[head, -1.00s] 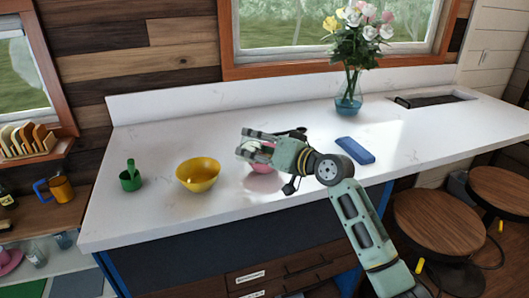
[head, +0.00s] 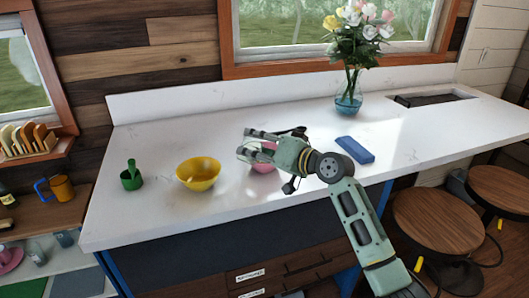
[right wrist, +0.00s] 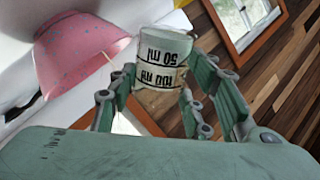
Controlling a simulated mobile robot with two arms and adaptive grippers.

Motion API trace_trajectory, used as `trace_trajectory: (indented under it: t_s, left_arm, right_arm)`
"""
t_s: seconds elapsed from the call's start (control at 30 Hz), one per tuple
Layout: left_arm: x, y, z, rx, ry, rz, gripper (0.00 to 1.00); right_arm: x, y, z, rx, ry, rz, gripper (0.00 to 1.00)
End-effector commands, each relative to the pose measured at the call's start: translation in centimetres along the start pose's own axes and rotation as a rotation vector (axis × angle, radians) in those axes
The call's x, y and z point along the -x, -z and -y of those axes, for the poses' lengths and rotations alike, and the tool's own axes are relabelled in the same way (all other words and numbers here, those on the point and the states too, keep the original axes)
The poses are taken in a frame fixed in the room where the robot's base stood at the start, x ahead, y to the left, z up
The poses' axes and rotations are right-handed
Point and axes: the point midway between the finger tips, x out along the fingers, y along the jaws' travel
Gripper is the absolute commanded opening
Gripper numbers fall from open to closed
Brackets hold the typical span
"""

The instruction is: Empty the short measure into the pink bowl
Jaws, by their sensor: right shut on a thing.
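My right gripper (head: 256,145) is shut on a small pale measure (right wrist: 162,62) with dark "50 ml" and "100 ml" marks. The lettering appears upside down in the right wrist view. The pink bowl (head: 264,166) stands on the counter just below the gripper, partly hidden by it. In the right wrist view the pink bowl (right wrist: 80,55) is close beside the measure. In the head view the fingers largely hide the measure. I cannot tell its exact tilt or whether anything is left in it. My left gripper is not in view.
A yellow bowl (head: 198,175) and a green cup (head: 131,181) with an upright green part stand left of the pink bowl. A blue block (head: 355,150) lies to the right. A flower vase (head: 348,104) is at the back. The counter's front left is clear.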

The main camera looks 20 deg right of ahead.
Motion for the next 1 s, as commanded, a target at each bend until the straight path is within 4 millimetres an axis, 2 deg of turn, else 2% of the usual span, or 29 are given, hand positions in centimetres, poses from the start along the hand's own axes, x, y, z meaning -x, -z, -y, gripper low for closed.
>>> trace_trajectory:
  t_s: [1.0]
  left_arm:
    - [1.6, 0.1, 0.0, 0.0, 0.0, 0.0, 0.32]
  right_arm:
    - [0.1, 0.5, 0.2, -0.111, 0.002, 0.024, 0.15]
